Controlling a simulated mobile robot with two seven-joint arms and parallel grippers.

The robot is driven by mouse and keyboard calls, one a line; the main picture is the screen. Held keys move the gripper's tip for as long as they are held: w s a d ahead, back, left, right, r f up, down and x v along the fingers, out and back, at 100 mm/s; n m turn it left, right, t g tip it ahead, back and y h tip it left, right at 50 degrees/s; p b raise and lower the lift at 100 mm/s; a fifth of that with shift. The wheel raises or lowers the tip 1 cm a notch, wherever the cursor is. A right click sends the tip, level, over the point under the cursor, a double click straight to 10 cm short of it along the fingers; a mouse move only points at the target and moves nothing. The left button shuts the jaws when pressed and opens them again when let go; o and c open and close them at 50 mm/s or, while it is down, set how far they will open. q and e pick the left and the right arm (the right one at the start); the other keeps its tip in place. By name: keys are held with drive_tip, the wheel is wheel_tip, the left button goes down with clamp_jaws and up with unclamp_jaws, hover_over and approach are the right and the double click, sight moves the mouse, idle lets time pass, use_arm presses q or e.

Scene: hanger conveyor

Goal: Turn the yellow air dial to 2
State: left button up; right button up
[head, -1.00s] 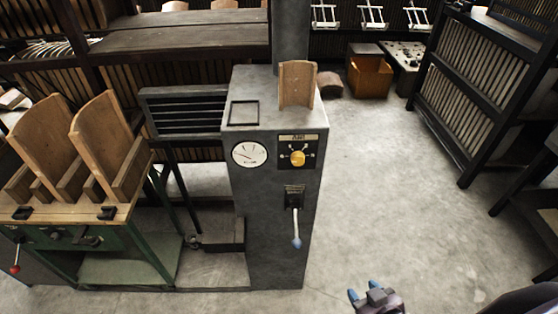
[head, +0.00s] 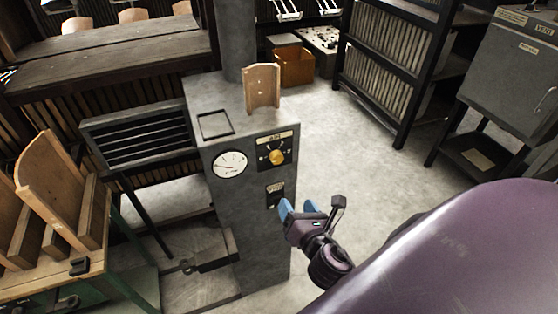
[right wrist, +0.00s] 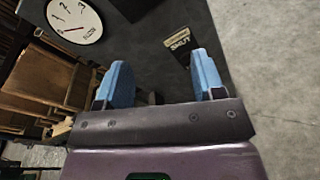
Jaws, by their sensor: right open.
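The yellow air dial (head: 277,157) sits on a black plate under an AIR label, high on the front of the grey cabinet (head: 262,225). Its exact setting is too small to read. My right gripper (head: 286,211) is open and empty, with blue fingertips, in front of the cabinet below the dial, by the lever plate. In the right wrist view the fingers (right wrist: 162,85) are spread apart, with a SHUT label (right wrist: 179,42) beyond them. The dial is not visible there. My left gripper is not in view.
A round white gauge (head: 230,164) is left of the dial; it also shows in the right wrist view (right wrist: 75,20). A curved wooden piece (head: 262,88) stands on the cabinet top. A wooden-topped bench (head: 40,285) is at left. Clear floor (head: 345,165) lies right of the cabinet.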

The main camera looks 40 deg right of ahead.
sight(278, 160)
drive_tip(key=w+r+n, duration=0.1)
drive_tip(key=w+n, duration=0.1)
drive_tip(key=w, duration=0.1)
drive_tip(key=w+d+r+n+p, duration=0.1)
drive_tip(key=w+n, duration=0.1)
drive_tip(key=w, duration=0.1)
drive_tip(key=w+d+r+n+t, duration=0.1)
drive_tip(key=w+r+n, duration=0.1)
drive_tip(key=w, duration=0.2)
drive_tip(key=shift+w+d+n+h, duration=0.1)
drive_tip(key=shift+d+n+h, duration=0.1)
drive_tip(key=shift+n+h, duration=0.15)
drive_tip(key=shift+p+x, duration=0.3)
drive_tip(key=shift+x, duration=0.5)
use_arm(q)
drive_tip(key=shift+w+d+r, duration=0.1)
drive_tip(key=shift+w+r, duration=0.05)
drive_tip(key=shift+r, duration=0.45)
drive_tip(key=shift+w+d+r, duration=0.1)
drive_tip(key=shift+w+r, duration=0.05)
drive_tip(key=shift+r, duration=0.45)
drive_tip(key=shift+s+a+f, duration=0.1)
use_arm(e)
drive_tip(key=shift+c, duration=0.3)
drive_tip(key=c, duration=0.9)
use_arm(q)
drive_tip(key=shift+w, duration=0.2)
use_arm(e)
drive_tip(key=shift+o, duration=0.2)
